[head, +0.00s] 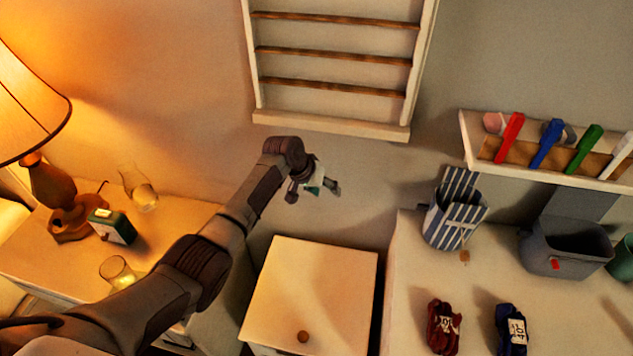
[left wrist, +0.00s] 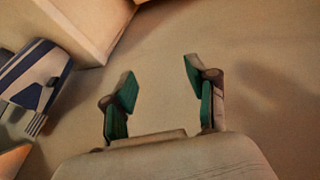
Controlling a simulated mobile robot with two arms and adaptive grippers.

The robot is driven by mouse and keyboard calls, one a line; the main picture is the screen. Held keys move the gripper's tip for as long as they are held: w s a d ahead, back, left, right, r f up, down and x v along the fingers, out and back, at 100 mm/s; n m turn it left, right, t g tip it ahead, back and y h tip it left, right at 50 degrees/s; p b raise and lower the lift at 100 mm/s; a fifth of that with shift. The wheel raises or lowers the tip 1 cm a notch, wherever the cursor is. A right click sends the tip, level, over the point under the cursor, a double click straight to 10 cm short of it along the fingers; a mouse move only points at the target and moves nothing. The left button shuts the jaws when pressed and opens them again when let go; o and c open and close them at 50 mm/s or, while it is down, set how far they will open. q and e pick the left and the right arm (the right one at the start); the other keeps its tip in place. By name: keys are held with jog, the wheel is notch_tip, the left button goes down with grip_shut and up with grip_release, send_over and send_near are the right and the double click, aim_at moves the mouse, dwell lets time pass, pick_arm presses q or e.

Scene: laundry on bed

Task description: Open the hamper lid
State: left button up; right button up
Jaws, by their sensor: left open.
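The hamper (head: 312,290) is a pale box low in the middle of the head view. Its flat lid is shut, with a round brown knob (head: 303,337) near the front edge. My left gripper (head: 316,188) is above and behind the hamper's back edge, in front of the wall, apart from the lid. In the left wrist view its two green-padded fingers (left wrist: 163,98) stand apart with nothing between them. The hamper is not clearly seen in that view. My right gripper is not in view.
A nightstand on the left holds a lit lamp (head: 50,190), a green box (head: 112,227) and glasses. A counter on the right holds a striped bag (head: 455,215), a grey bin (head: 566,248) and two dark bundles. A wall rack (head: 333,122) hangs above.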

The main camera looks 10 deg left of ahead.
pick_arm(q)
jog(key=v, duration=1.1)
jog(key=shift+s, duration=0.15)
jog(key=shift+a, duration=0.1)
